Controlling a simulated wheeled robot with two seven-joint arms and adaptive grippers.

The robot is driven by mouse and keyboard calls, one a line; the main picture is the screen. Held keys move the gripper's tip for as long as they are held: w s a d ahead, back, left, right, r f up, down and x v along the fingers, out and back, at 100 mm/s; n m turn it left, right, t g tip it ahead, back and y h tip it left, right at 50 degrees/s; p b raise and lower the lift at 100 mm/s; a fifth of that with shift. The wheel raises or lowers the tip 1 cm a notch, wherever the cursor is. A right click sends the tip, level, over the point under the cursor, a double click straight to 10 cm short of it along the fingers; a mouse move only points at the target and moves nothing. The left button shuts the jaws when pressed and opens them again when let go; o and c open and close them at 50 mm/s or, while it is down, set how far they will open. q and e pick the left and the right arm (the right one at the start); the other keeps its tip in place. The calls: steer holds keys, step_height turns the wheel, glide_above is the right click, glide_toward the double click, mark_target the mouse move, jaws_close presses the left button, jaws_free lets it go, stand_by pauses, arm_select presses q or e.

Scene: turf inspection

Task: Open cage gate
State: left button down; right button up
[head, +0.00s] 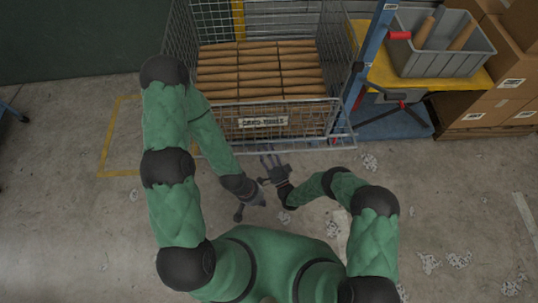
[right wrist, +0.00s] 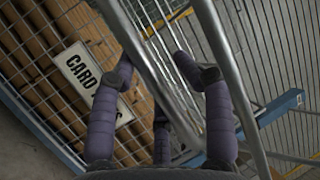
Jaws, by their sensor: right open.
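The wire-mesh cage (head: 180,50) stands at the top middle of the head view, filled with brown cardboard tubes (head: 260,70). Its front gate (head: 300,118) is upright and looks shut, with a white label (head: 263,122); the label also shows in the right wrist view (right wrist: 90,78). My right gripper (head: 270,160) is open just in front of the gate's lower edge. In the right wrist view, metal bars pass between or behind its spread fingers (right wrist: 160,85); I cannot tell whether they touch. My left gripper (head: 250,205) is lower and left, clear of the cage; its opening is unclear.
A blue post (head: 371,60) stands right of the cage. Beside it a grey bin (head: 445,62) rests on a yellow-topped stand (head: 385,75), with cardboard boxes (head: 500,95) at the far right. Pale scraps (head: 430,263) lie on the concrete floor. The floor at left is mostly clear.

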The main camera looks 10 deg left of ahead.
steer(key=v, duration=1.1)
steer(key=shift+s+d, duration=0.25)
steer(key=shift+s, duration=0.05)
steer(key=shift+f, duration=0.1)
